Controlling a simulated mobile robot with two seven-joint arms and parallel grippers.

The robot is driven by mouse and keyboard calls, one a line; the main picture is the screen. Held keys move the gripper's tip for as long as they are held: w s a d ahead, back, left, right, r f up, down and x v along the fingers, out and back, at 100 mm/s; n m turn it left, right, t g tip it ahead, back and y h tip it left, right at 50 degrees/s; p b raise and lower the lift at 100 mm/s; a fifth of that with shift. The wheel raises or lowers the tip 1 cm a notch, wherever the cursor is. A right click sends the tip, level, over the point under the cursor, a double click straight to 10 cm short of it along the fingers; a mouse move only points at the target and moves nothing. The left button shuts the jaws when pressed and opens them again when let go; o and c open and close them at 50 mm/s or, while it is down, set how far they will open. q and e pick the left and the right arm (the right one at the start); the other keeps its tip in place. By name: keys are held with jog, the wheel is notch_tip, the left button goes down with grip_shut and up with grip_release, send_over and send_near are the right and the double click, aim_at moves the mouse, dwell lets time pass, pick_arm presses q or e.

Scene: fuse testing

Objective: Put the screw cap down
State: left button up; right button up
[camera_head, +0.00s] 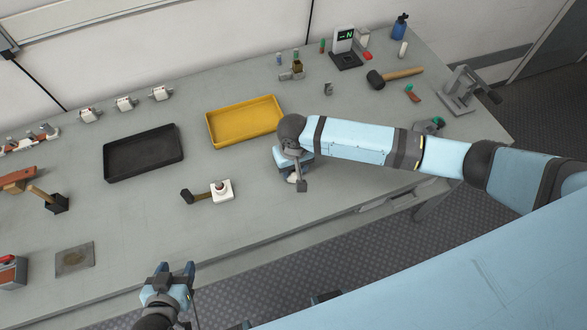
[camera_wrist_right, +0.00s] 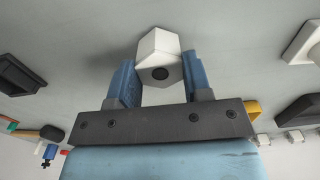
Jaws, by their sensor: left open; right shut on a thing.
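The screw cap (camera_wrist_right: 159,60) is a white, faceted piece with a dark round hole. My right gripper (camera_wrist_right: 160,80) is shut on it, with a blue finger on each side. In the head view my right gripper (camera_head: 294,170) is over the table's front part, right of the white square base (camera_head: 222,190); the arm hides most of the cap there. Whether the cap touches the table cannot be told. My left gripper (camera_head: 176,272) is open and empty, at the table's front edge, lower left.
A black tray (camera_head: 143,172) and a yellow tray (camera_head: 210,128) lie behind the white base.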

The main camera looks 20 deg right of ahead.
jog(key=shift+f, duration=0.9)
jog(key=o, duration=0.9)
jog(key=shift+f, duration=0.15)
